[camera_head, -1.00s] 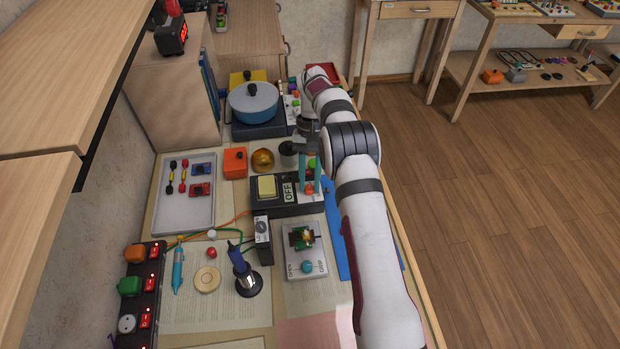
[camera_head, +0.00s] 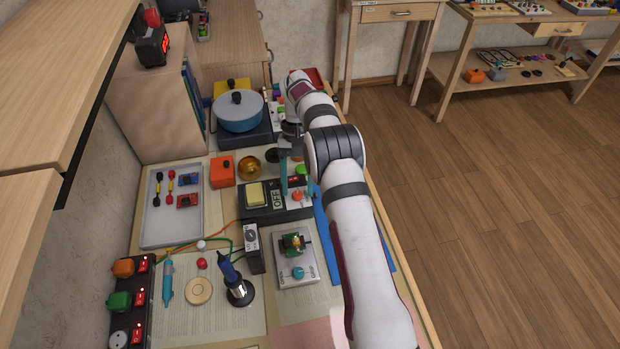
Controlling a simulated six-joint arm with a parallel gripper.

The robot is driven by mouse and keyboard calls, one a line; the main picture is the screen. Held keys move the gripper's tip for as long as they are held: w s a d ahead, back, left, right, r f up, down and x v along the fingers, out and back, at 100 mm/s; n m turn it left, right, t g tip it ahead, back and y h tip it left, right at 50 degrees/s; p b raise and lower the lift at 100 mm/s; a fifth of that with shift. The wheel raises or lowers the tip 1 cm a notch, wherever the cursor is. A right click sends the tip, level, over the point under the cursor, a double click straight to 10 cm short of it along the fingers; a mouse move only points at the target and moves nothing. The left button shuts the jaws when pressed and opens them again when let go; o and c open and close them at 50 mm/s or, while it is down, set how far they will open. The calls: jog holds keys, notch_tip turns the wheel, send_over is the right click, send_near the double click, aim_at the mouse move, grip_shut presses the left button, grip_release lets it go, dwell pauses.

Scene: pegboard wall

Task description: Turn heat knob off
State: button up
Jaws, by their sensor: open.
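A black control box (camera_head: 248,213) stands mid-table, with a pale yellow switch (camera_head: 256,194), a small display (camera_head: 277,200) and an orange-red knob (camera_head: 297,196) on its light panel. The display text is too small to read surely. My gripper (camera_head: 297,186) points down over the panel, its teal fingers apart. They are close around the orange knob; I cannot tell whether they touch it. The knob's exact angle is unclear. A green button or cap (camera_head: 301,169) shows just behind, partly hidden by the gripper.
A blue pot (camera_head: 238,113) stands on a dark hot plate behind. An orange box (camera_head: 222,172) and a gold bowl (camera_head: 249,167) are left of my gripper. A soldering iron in its stand (camera_head: 238,289) and a grey panel with a teal knob (camera_head: 297,273) are in front.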

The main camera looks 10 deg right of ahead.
aim_at(297, 190)
notch_tip(297, 190, up, 4)
jog(key=shift+f, duration=0.25)
jog(key=s+d+r, duration=0.5)
jog(key=d+r, duration=0.2)
jog(key=d, duration=0.3)
jog(key=shift+s+d, duration=0.15)
jog(key=shift+s, duration=0.15)
jog(key=s+a+r+m+t, duration=0.1)
jog(key=s+a+r, duration=0.3)
jog(key=s, duration=0.2)
jog(key=s+a+r+t, duration=0.1)
jog(key=s+a+r, duration=0.2)
jog(key=s+r, duration=0.3)
jog(key=s+a+f+m+t, duration=0.1)
jog(key=s+a+f, duration=0.1)
jog(key=s, duration=0.6)
jog(key=s+a+f+t, duration=0.1)
jog(key=s+a+f, duration=0.1)
jog(key=s, duration=0.6)
jog(key=shift+s+a+f+m+y, duration=0.3)
jog(key=shift+a+f+m, duration=0.1)
jog(key=shift+f, duration=0.2)
